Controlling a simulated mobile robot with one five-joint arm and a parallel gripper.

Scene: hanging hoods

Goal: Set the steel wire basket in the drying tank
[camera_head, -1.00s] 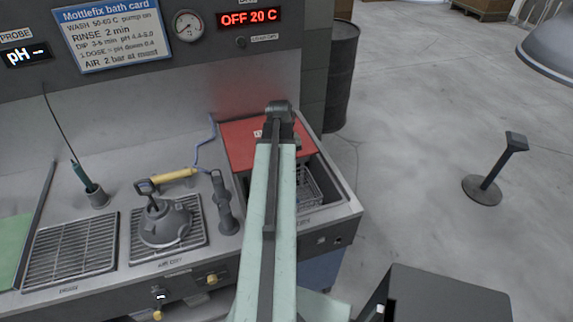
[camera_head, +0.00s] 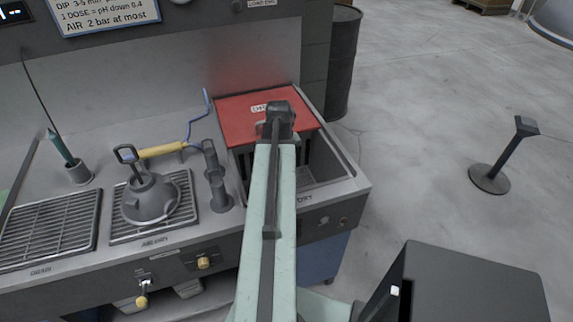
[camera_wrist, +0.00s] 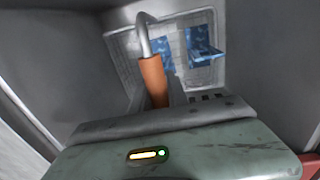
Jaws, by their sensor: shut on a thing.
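In the wrist view my gripper (camera_wrist: 158,98) is shut on the orange grip of a bent steel handle (camera_wrist: 152,72). The handle belongs to the steel wire basket (camera_wrist: 125,42), which holds blue marbled pieces (camera_wrist: 203,45). Grey tank walls rise on both sides of the basket. In the head view the drying tank (camera_head: 350,183) is at the counter's right end, with a front label that reads partly as "dry". I cannot tell whether the basket touches the tank floor.
A dark drum (camera_head: 341,65) stands behind right.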

